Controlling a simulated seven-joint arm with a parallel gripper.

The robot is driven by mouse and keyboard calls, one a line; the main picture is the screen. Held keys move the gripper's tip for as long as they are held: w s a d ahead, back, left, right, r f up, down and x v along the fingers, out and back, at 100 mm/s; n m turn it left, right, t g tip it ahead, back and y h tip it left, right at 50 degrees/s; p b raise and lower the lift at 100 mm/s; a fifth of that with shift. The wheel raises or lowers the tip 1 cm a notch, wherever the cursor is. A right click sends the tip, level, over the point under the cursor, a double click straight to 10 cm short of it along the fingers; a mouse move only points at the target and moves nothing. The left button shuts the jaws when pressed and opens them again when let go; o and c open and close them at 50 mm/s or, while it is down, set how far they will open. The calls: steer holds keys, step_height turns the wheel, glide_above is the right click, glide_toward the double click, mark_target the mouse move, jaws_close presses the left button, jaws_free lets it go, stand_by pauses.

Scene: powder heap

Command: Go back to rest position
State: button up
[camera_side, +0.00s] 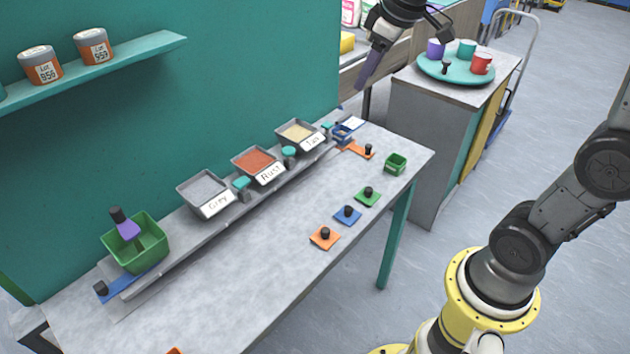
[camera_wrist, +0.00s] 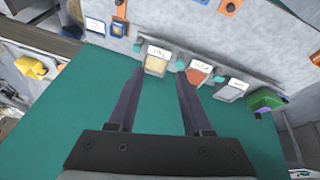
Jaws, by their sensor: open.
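My gripper (camera_side: 372,68) is at the top of the side view, raised in the air beyond the far end of the table (camera_side: 270,290). In the wrist view my gripper (camera_wrist: 150,70) shows two dark fingers spread apart with nothing between them. Beyond the fingertips lie the tan powder tray (camera_wrist: 157,62) and the rust powder tray (camera_wrist: 197,73). In the side view the grey tray (camera_side: 203,192), rust tray (camera_side: 256,165) and tan tray (camera_side: 300,134) stand in a row along the teal wall. My gripper touches none of them.
A green bin (camera_side: 137,246) holds a purple, black-topped tool. Several coloured plates with black knobs lie on the table, with a small green box (camera_side: 396,163). A side cabinet carries a teal round tray (camera_side: 432,74) with cups. A shelf (camera_side: 110,65) with tins juts from the wall.

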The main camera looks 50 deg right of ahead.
steer(key=s+a+t, duration=0.1)
steer(key=s+a, duration=0.5)
steer(key=s, duration=0.5)
steer(key=s+f+m, duration=0.2)
steer(key=s+f, duration=0.4)
steer(key=s, duration=0.2)
steer(key=shift+s+a+m+y, duration=0.2)
steer(key=shift+a+m+y, duration=0.1)
steer(key=shift+a+y, duration=0.1)
